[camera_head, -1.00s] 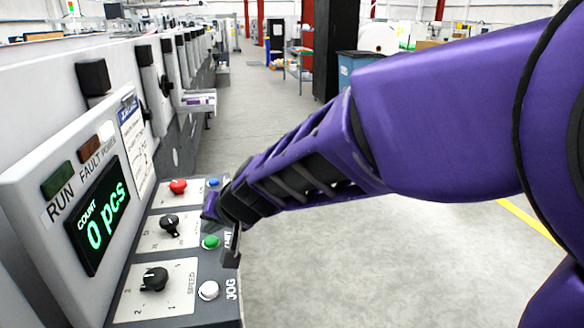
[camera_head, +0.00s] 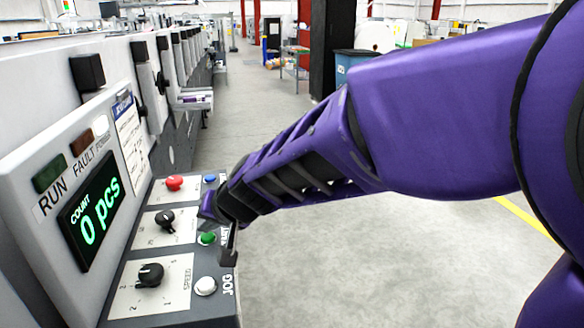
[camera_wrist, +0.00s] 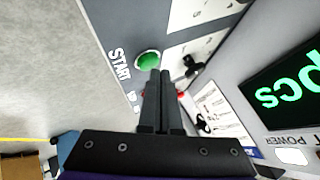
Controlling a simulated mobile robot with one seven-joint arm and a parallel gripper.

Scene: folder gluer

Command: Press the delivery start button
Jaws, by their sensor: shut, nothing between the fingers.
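The green start button (camera_head: 207,239) sits on the grey control panel (camera_head: 120,311), at its right side. In the wrist view the green button (camera_wrist: 148,60) has the word START beside it. My gripper (camera_head: 229,257) is over the panel's right edge beside the green button in the head view. In the wrist view my gripper (camera_wrist: 160,74) is shut and empty. Its fingertips are close to the button's lower edge in that picture; I cannot tell whether they touch it.
Also on the panel are a red button (camera_head: 174,183), a blue button (camera_head: 210,179), a white JOG button (camera_head: 205,286) and black knobs (camera_head: 150,275). A display (camera_head: 90,212) reads 0 pcs. Open floor (camera_head: 370,260) lies to the right.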

